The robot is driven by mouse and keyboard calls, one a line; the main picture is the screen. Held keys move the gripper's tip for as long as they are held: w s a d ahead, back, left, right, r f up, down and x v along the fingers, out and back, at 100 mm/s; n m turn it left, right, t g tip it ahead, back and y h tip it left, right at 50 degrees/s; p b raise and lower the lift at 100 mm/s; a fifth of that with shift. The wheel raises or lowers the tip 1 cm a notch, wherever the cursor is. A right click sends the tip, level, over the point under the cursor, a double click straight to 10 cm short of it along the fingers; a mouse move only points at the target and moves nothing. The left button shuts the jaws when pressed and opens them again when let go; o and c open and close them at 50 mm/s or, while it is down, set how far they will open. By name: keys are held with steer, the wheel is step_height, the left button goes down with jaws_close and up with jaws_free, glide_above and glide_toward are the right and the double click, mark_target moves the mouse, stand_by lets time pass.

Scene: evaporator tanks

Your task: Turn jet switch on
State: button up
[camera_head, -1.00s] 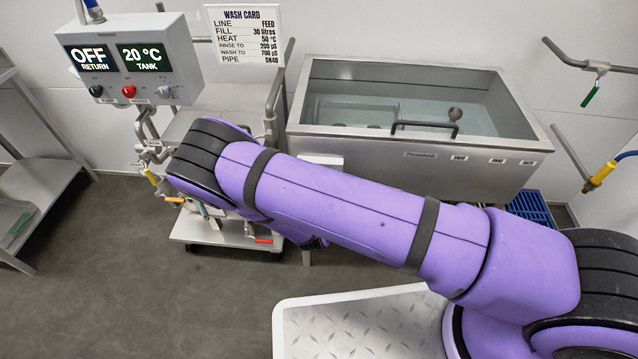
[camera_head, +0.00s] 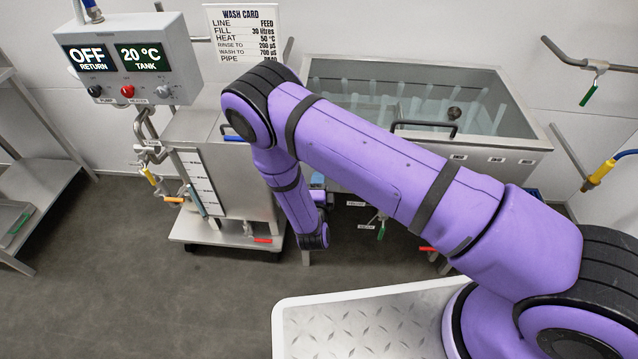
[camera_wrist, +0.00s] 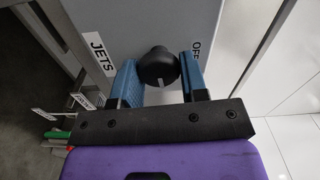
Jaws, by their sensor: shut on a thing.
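The jet switch is a round black knob (camera_wrist: 158,66) on a grey box (camera_wrist: 150,20), seen in the wrist view. A small pale mark shows on the knob's near edge. In the head view my arm hides the knob and its box.
An open steel tank (camera_head: 520,140) with liquid stands behind my arm. A smaller steel tank (camera_head: 240,190) on a low cart is to the left. The control box (camera_head: 130,60) reads OFF RETURN and 20 °C TANK. Green-handled (camera_head: 381,231) and red-handled valves hang low near the arm.

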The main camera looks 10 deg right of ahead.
steer(key=shift+m, duration=0.5)
steer(key=o, duration=0.9)
steer(key=shift+s, duration=0.15)
steer(key=s+a, duration=0.2)
steer(key=s, duration=0.8)
steer(key=shift+s, duration=0.2)
steer(key=shift+a, duration=0.1)
